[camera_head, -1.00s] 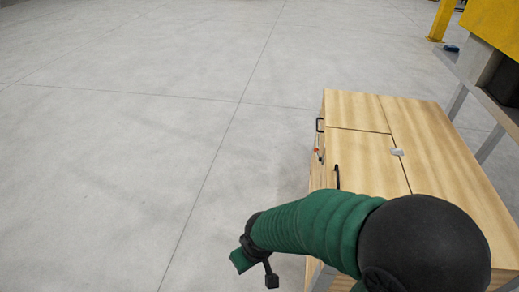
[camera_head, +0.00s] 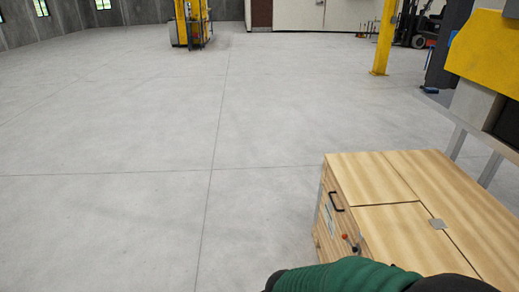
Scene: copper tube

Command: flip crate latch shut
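A light wooden crate (camera_head: 385,180) stands at the lower right, its lid panels lying flat. A black handle (camera_head: 336,201) is on its left-facing side, near the top edge. Lower along that side is a small red-orange knob (camera_head: 345,236) with a dark fitting (camera_head: 356,249) beside it. These may be the latch, but they are too small for me to tell its position. My green right arm crosses the bottom edge over the crate's near part. Neither gripper shows.
Grey concrete floor (camera_head: 110,220) lies clear left of the crate. A grey and yellow machine (camera_head: 485,80) on legs stands behind the crate at right. A yellow post (camera_head: 386,40), a yellow machine (camera_head: 190,22) and a forklift (camera_head: 415,28) are farther back.

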